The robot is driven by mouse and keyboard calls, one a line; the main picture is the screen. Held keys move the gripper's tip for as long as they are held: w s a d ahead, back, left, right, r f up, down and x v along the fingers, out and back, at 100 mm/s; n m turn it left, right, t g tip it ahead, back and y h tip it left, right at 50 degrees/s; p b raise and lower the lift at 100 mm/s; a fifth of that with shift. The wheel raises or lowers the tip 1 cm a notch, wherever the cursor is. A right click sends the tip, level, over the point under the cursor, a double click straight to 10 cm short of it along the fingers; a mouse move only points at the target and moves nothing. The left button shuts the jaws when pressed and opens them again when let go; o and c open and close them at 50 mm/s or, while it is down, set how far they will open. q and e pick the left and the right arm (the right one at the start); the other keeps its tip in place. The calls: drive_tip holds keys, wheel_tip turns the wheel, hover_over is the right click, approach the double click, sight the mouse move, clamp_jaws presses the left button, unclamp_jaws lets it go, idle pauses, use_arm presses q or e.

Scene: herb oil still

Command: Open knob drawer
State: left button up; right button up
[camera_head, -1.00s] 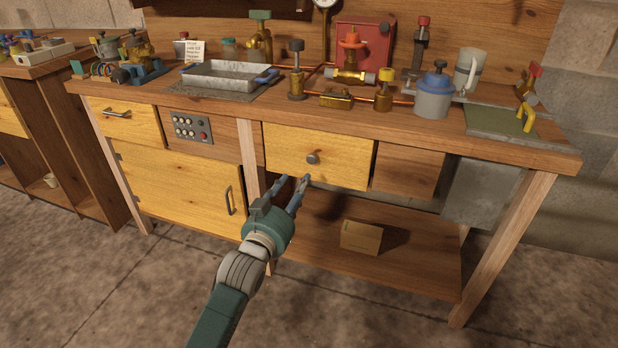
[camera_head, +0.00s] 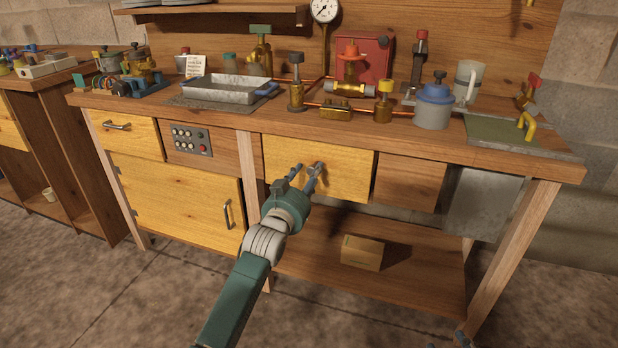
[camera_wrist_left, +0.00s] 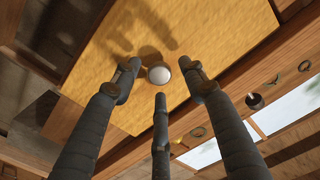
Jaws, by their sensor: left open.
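The knob drawer (camera_head: 345,178) has a yellow wooden front under the worktop, right of the middle post, and looks shut. Its round grey knob (camera_wrist_left: 159,75) shows in the left wrist view between my spread fingertips. In the head view the knob is largely hidden by the fingers. My left gripper (camera_head: 308,168) is open, its fingers pointing at the drawer front around the knob. In the left wrist view the three dark fingers (camera_wrist_left: 161,88) surround the knob with gaps; I see no grip on it. Small dark parts, possibly my right gripper (camera_head: 464,339), show at the bottom edge.
Left are a bar-handled drawer (camera_head: 125,138), a button panel (camera_head: 191,140) and a cupboard door (camera_head: 175,192). A lower shelf (camera_head: 310,262) holds a small box (camera_head: 362,252). The worktop (camera_head: 230,118) carries a metal tray (camera_head: 227,89), brass fittings and a blue-lidded pot (camera_head: 434,107).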

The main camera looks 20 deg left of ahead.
use_arm(q)
drive_tip(key=shift+w, duration=0.2)
use_arm(e)
drive_tip(key=shift+w+a+r, duration=0.1)
drive_tip(key=shift+w+r, duration=0.05)
drive_tip(key=shift+r, duration=0.15)
use_arm(q)
clamp_jaws()
use_arm(e)
drive_tip(key=shift+f, duration=0.15)
